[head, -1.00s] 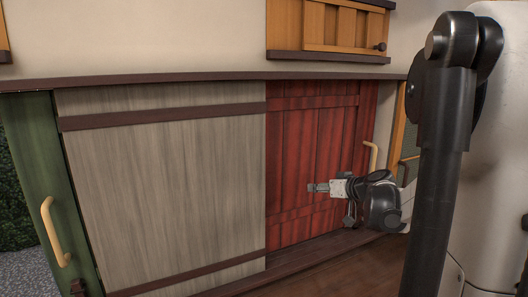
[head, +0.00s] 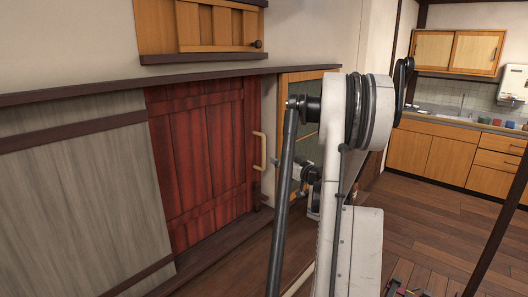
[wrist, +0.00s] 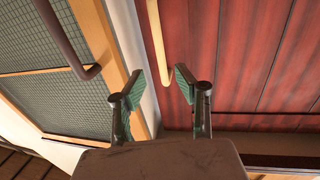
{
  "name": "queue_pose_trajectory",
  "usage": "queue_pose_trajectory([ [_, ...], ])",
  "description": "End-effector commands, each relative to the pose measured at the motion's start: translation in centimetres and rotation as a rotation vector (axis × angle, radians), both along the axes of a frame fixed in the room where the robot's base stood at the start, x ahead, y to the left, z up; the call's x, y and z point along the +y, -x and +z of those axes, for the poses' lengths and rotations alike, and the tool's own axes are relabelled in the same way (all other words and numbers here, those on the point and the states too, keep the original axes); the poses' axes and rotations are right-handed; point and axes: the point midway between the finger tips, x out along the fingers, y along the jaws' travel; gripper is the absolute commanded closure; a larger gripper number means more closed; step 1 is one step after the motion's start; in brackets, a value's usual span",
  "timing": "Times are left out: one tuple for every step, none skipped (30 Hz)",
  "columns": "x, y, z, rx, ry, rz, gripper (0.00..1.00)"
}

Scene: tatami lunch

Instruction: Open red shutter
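The red shutter (head: 205,160) is a plank panel beside the grey-brown panel in the head view. It also fills the right of the wrist view (wrist: 260,55). Its pale yellow bar handle (head: 259,150) is upright near the shutter's right edge. In the wrist view the handle (wrist: 156,40) appears between the fingers, toward their tips, with no visible contact. My gripper (wrist: 159,82) is open and empty, with green-padded fingers apart. In the head view it is partly hidden behind my arm.
A wood-framed mesh door (wrist: 45,80) with a dark handle (wrist: 75,55) is left of the shutter in the wrist view. The grey-brown panel (head: 75,190) adjoins the shutter. A small wooden cabinet (head: 205,28) hangs above. Wooden floor (head: 425,225) and kitchen cupboards (head: 430,150) lie right.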

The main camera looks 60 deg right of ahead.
Motion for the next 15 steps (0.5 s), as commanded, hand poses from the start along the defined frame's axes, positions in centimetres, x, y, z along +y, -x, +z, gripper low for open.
queue_pose_trajectory([
  [-0.2,-1.0,0.2,0.000,0.000,0.003,0.69],
  [-0.4,-1.6,0.2,0.000,0.000,0.004,0.69],
  [-0.6,-2.4,0.2,0.000,0.000,0.003,0.69],
  [-0.8,-2.9,0.2,0.000,0.000,0.002,0.69],
  [-1.0,-3.4,0.2,0.000,0.000,0.003,0.69],
  [-1.1,-4.1,0.2,0.000,0.000,0.004,0.69],
  [-1.3,-4.7,0.1,0.001,0.000,0.003,0.69],
  [-1.5,-5.2,0.2,0.001,0.000,0.003,0.69],
  [-1.7,-5.8,0.2,0.001,-0.001,0.002,0.69],
  [-1.9,-6.3,0.2,0.001,-0.001,0.003,0.69],
  [-2.0,-6.8,0.2,0.001,-0.001,0.003,0.69],
  [-2.1,-7.3,0.1,0.001,-0.001,0.003,0.69],
  [-2.2,-7.7,0.1,0.001,-0.001,0.002,0.69],
  [-2.4,-8.0,0.1,0.001,-0.001,0.002,0.69],
  [-2.5,-8.4,0.1,0.001,-0.001,0.001,0.69],
])
